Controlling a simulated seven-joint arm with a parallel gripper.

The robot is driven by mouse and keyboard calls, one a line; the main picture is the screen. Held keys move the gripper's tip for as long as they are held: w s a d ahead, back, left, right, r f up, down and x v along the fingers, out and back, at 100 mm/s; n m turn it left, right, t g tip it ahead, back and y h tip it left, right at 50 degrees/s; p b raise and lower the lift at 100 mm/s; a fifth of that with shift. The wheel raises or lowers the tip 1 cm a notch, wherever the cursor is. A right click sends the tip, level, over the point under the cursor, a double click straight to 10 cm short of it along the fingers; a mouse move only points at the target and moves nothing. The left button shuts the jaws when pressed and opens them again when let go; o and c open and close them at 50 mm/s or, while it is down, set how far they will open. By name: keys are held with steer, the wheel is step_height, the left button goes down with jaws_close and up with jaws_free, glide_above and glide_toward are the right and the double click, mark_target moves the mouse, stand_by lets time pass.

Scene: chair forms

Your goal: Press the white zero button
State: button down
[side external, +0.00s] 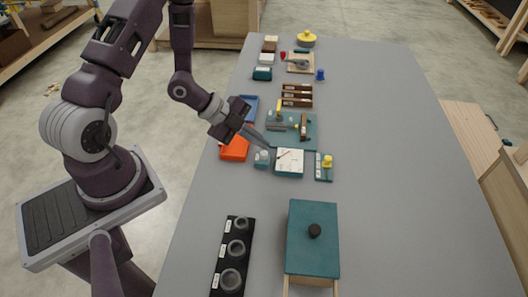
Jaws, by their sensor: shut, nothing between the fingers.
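No part can be made out clearly as the white zero button at this size. A low box with a white face and a thin dark needle-like line (289,162) sits on the grey table. A small pale block (262,158) stands just left of it; whether it bears a button I cannot tell. My gripper (266,145) is shut and empty, reaching in from the upper left. Its fingertips point down and right, close to the pale block and the white-faced box; whether they touch either I cannot tell.
An orange tray (234,150) lies left of the fingertips. A teal board with tools (305,142) lies behind. A small board with a yellow knob (327,163) is at right. A teal-lidded box (313,245) and black holder (231,262) stand in front. The table's right side is clear.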

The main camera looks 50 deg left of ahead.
steer(key=shift+r, duration=2.55)
steer(key=w+a+r+n+y, duration=0.2)
steer(key=a+r+n+y, duration=0.1)
steer(key=a+r+y, duration=0.3)
step_height(320, 180, up, 10)
steer(key=r+n+y, duration=0.1)
steer(key=n+y, duration=0.1)
steer(key=n, duration=0.4)
glide_above(260, 153)
steer(key=s+a, duration=0.3)
steer(key=a, duration=0.2)
steer(key=s+d+r+n+h, duration=0.1)
steer(key=s+d+n, duration=0.3)
steer(key=s, duration=0.4)
steer(key=s+d+r+n+g+h, duration=0.1)
steer(key=s+d+r+n, duration=0.2)
steer(key=s, duration=0.5)
steer(key=shift+s+d+r+n+g, duration=0.15)
steer(key=shift+d+r+n+g, duration=0.2)
steer(key=shift+d+r, duration=0.5)
steer(key=shift+d+f, duration=0.1)
steer(key=shift+f, duration=0.05)
